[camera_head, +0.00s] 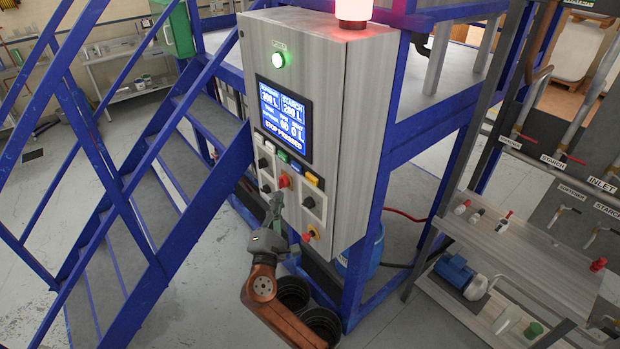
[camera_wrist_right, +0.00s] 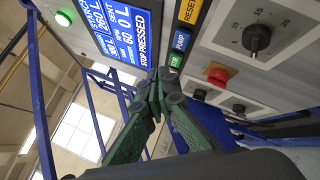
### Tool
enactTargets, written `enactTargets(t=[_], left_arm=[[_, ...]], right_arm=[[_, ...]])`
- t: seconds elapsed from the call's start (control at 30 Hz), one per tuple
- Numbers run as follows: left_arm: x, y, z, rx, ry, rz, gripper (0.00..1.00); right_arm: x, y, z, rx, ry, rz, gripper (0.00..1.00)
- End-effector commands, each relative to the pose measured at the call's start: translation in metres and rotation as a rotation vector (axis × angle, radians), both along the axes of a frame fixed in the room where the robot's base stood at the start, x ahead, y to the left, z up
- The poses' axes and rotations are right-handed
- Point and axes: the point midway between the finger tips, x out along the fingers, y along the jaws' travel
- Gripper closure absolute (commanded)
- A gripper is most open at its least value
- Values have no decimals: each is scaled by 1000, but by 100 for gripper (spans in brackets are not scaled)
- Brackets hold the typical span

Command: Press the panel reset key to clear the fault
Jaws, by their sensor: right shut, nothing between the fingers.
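The grey control panel (camera_head: 359,110) has a blue screen (camera_head: 285,117) reading "STOP PRESSED". Below the screen is a slanting row of coloured keys. The yellow reset key (camera_head: 313,180) is at its right end; in the right wrist view its label (camera_wrist_right: 190,10) reads RESET. Next to it are a blue key (camera_head: 296,167), labelled PUMP in the wrist view, and a green key (camera_head: 282,155). My right gripper (camera_head: 276,202) is shut and empty, in front of the panel below the keys. In the wrist view its fingertips (camera_wrist_right: 158,78) are left of and below the reset key. My left gripper is not in view.
A red button (camera_head: 284,181) and black knobs (camera_head: 308,202) lie close to my gripper. A red knob on yellow (camera_head: 311,233) is lower down. A green lamp (camera_head: 278,60) is lit. Blue stairs (camera_head: 190,180) stand left, and a valve rack (camera_head: 520,240) right.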

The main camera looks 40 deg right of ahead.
Motion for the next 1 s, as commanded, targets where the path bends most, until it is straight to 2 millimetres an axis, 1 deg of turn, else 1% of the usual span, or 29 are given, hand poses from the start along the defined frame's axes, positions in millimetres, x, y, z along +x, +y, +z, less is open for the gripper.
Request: enactTargets(t=[0.27,0.43,0.57,0.8,1.0], left_arm=[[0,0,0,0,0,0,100],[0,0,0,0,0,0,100],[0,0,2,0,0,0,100],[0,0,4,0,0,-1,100],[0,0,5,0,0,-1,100]], right_arm=[[0,0,-1,2,0,1,100],[1,-7,-1,1,1,-1,100],[2,-21,-1,0,1,-1,100],[4,-55,-1,-1,2,-1,100],[6,-76,-1,0,1,-1,100]])
